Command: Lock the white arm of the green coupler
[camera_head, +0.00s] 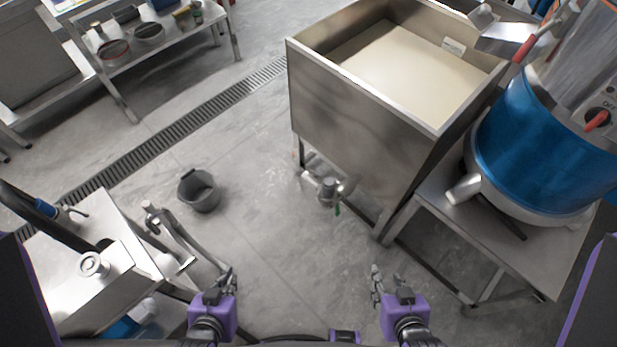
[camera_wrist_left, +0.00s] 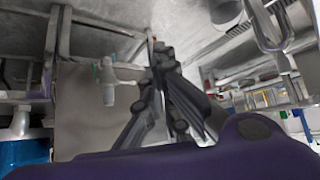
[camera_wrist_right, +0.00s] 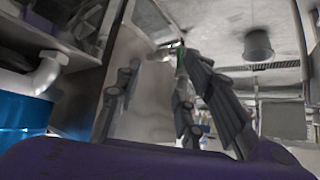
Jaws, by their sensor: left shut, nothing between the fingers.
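A small green part (camera_head: 337,209) hangs at the grey outlet valve (camera_head: 326,190) under the steel tank. In the left wrist view the pale valve (camera_wrist_left: 108,85) shows beside the fingers. In the right wrist view a bit of green (camera_wrist_right: 181,60) shows behind the fingers. My left gripper (camera_head: 227,278) is shut and empty, low in the head view and left of the valve. My right gripper (camera_head: 390,282) is open and empty, below and right of the valve. Neither touches the valve.
The steel tank (camera_head: 360,118) stands at the back. A blue machine (camera_head: 535,140) sits on a steel table at right. A dark bucket (camera_head: 199,192) stands on the floor. A steel unit (camera_head: 115,280) with bent pipes is at left. Floor between the grippers is clear.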

